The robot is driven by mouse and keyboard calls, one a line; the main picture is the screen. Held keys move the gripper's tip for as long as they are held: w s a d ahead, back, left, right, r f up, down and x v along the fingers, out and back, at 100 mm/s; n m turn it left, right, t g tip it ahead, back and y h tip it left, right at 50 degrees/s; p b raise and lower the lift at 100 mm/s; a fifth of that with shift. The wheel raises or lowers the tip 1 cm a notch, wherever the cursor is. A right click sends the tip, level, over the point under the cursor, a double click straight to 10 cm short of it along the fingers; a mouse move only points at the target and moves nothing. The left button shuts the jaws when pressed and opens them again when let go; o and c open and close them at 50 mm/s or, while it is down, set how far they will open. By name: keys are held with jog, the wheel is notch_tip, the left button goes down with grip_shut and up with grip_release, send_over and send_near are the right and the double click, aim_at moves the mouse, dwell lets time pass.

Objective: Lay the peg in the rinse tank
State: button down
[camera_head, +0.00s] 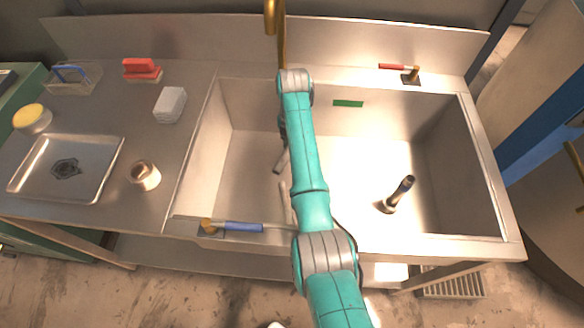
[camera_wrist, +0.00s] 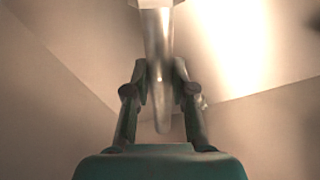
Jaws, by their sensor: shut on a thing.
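My gripper (camera_wrist: 159,80) is shut on a smooth metal peg (camera_wrist: 158,45), with one dark finger on each side. The peg's rounded end points toward the palm, and its wider end is cut off by the top of the wrist view. In the head view my arm reaches over the rinse tank (camera_head: 440,130), a wide steel basin with a green label on its back wall. The gripper is mostly hidden behind my arm there. A short grey piece (camera_head: 281,162) shows beside the arm, inside the basin; I cannot tell whether it is the peg.
A dark-handled object (camera_head: 398,195) is in the basin's right half. A blue-handled lever (camera_head: 243,227) is on the front rim, a red-handled one (camera_head: 398,68) at the back. A brass spout (camera_head: 275,25) hangs above. A tray (camera_head: 95,150) and cup (camera_head: 145,176) stand left.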

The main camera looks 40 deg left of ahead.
jog(key=shift+f, duration=3.7)
jog(key=shift+f, duration=0.3)
jog(key=shift+f, duration=0.3)
jog(key=c, duration=1)
grip_release()
jog(key=r, duration=1.3)
jog(key=shift+w+r, duration=0.1)
jog(key=shift+w, duration=0.15)
